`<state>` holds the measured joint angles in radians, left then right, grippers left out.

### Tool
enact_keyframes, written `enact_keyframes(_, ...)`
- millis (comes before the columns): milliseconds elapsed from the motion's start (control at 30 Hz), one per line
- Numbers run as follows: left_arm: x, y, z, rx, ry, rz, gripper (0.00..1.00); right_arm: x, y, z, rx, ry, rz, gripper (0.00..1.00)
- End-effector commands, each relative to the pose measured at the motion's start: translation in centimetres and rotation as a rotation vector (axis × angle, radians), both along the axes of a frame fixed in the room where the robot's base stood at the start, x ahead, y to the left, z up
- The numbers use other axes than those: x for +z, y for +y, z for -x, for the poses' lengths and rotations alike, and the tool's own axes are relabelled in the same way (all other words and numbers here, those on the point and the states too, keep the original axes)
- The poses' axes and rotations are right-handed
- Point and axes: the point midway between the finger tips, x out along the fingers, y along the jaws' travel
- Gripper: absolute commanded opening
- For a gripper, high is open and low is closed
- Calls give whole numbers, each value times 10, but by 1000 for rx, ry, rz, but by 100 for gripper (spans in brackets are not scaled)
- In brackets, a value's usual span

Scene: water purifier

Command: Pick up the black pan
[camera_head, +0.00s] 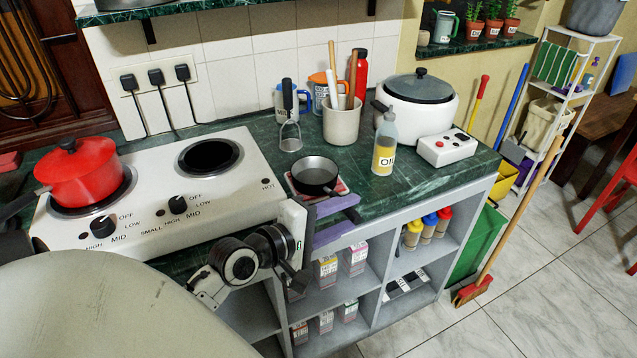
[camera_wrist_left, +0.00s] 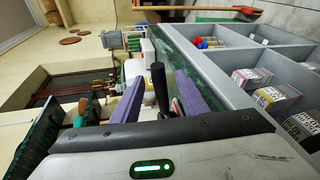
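The small black pan (camera_head: 315,172) sits upright on a red-and-white mat at the counter's front edge, right of the stove. My left gripper (camera_head: 350,214), with purple fingers, is just in front of the pan at the counter edge. In the left wrist view the fingers (camera_wrist_left: 158,82) are apart, and a black handle (camera_wrist_left: 159,88), apparently the pan's, lies between them with gaps at both sides. The pan's bowl cannot be made out in the wrist view. My right gripper is not in view.
A red pot (camera_head: 78,172) stands on the white stove (camera_head: 225,200). Behind the pan are a masher (camera_head: 290,135), a utensil crock (camera_head: 341,125) and an oil bottle (camera_head: 384,150). A white rice cooker (camera_head: 420,105) stands at the back right. Open shelves with cartons lie below.

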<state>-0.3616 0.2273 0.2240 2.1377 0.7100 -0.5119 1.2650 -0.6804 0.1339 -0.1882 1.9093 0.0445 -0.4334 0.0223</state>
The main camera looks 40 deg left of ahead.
Motion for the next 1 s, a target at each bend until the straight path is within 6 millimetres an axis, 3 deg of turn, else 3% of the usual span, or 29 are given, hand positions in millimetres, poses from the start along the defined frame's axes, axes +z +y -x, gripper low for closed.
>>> enact_keyframes(400, -11, -9, -48, -1, 0, -2, 40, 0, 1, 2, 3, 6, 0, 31)
enact_keyframes(733, -13, -11, -55, -2, 0, -4, 40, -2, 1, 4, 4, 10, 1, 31)
enact_keyframes(967, -13, -10, -55, -2, 0, -4, 1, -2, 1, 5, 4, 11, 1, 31)
enact_keyframes(1000, -13, -10, -55, -2, 0, -4, 0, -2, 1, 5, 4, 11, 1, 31)
